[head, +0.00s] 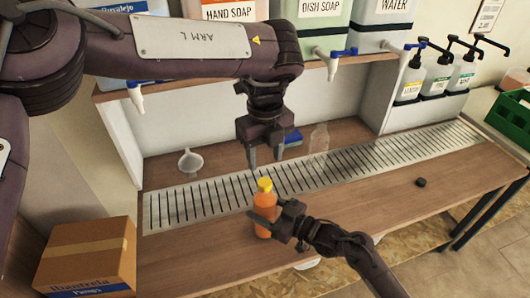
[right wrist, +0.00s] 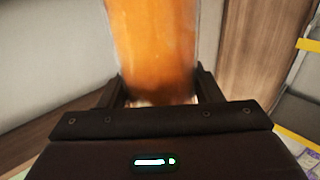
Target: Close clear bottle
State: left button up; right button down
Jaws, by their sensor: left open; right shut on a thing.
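A clear bottle (head: 319,140) stands upright at the back of the counter, behind the metal drain grate; I cannot make out a cap on it. A small black cap (head: 421,182) lies on the wooden counter at the right. My right gripper (head: 266,222) is shut on an orange bottle (head: 264,205) with a yellow cap (head: 264,184). The right wrist view shows the orange bottle (right wrist: 153,45) upright between the fingers. My left gripper (head: 264,162) is open and points down just above the yellow cap, apparently holding nothing.
A white funnel (head: 190,161) and a blue object (head: 292,137) are at the back. Several pump bottles (head: 437,75) stand at the right. Large dispensers (head: 322,22) with taps line the shelf above. A cardboard box (head: 85,253) is at the lower left. The right counter is mostly clear.

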aim_at(265, 182)
pick_arm(q)
jog(key=shift+r+n, duration=0.15)
jog(key=shift+n, duration=0.95)
jog(key=shift+f, duration=4)
jog(key=shift+c, duration=0.2)
jog(key=c, duration=1)
jog(key=o, duration=1.2)
jog(key=shift+c, duration=0.2)
